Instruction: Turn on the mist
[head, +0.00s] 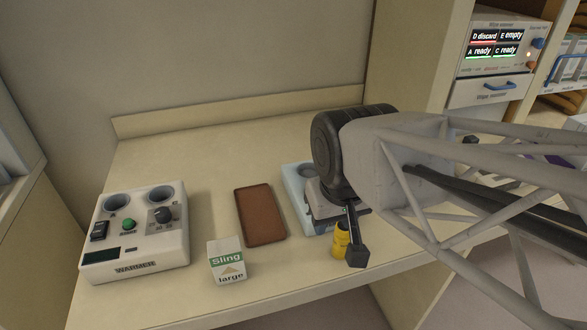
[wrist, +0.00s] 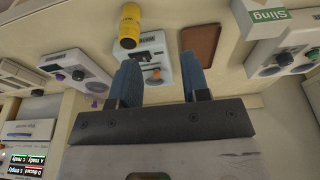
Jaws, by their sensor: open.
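A pale blue unit (head: 292,180) stands on the counter, mostly hidden by my arm in the head view. In the wrist view the unit (wrist: 150,47) shows a dark slot and an orange knob (wrist: 152,74), partly behind a finger. No mist label is readable on it. My gripper (head: 354,235) is over the unit's front right part, fingers apart and nothing seen between them. In the wrist view the gripper (wrist: 160,62) has the unit beyond its fingertips; I cannot tell whether they touch it.
A yellow cylinder (head: 340,243) stands close beside my gripper. Left of the unit are a brown tray (head: 260,214), a Sling box (head: 228,262) and a warmer (head: 135,235) with a green button and dark knob. Shelves with a Wipe dispenser (head: 500,50) are at right.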

